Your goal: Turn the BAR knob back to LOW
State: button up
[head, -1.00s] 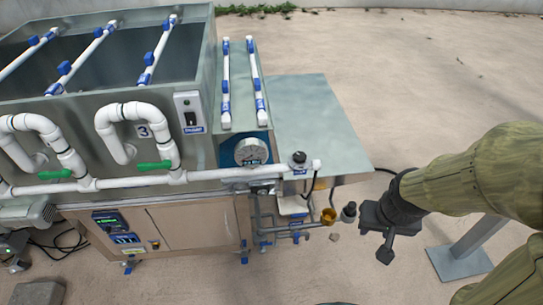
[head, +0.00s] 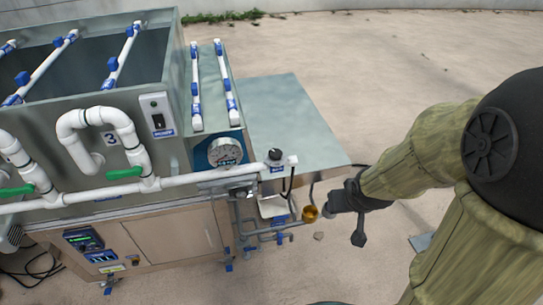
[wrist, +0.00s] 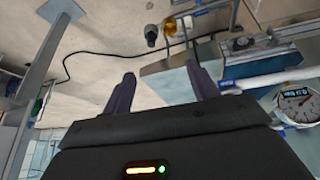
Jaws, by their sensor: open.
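A small black knob (head: 275,155) sits on a white fitting at the right end of the long white pipe, beside the pressure gauge (head: 224,152). A blue label is below it; its lettering and the knob's setting are too small to read. I cannot be sure that this is the BAR knob. My gripper (head: 346,214) is to the right of and below this knob in the head view, apart from it. In the wrist view its two fingers (wrist: 162,88) are spread with nothing between them. The gauge (wrist: 295,98) shows at the right edge there.
A brass cup-like fitting (head: 310,213) and a grey cylinder (head: 334,201) are close to my gripper. A flat metal side table (head: 290,120) lies behind the knob. The metal tank (head: 100,110) with white pipes and green handles fills the left. Open floor lies right.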

aim_at(272, 150)
jog(key=w+a+f+n+t+y+b, duration=0.3)
jog(key=w+f+t+b, duration=0.25)
jog(key=w, duration=0.25)
jog(key=a+n+t+y+b, duration=0.1)
jog(key=y+b, duration=0.1)
jog(key=a+r+n+t+y+b, duration=0.1)
jog(key=a+y+b, duration=0.1)
jog(key=y, duration=0.1)
jog(key=w+a+r+n+t+y+b, duration=0.1)
jog(key=a+y+b, duration=0.1)
jog(key=y+b, duration=0.1)
jog(key=shift+a, duration=0.2)
jog(key=shift+w+p, duration=0.1)
jog(key=shift+p, duration=0.25)
jog(key=p+x, duration=0.3)
jog(key=x, duration=0.5)
jog(key=p+x, duration=0.2)
jog(key=x, duration=0.7)
jog(key=shift+w+a+r+p, duration=0.1)
jog(key=shift+r+p, duration=0.05)
jog(key=shift+p, duration=0.25)
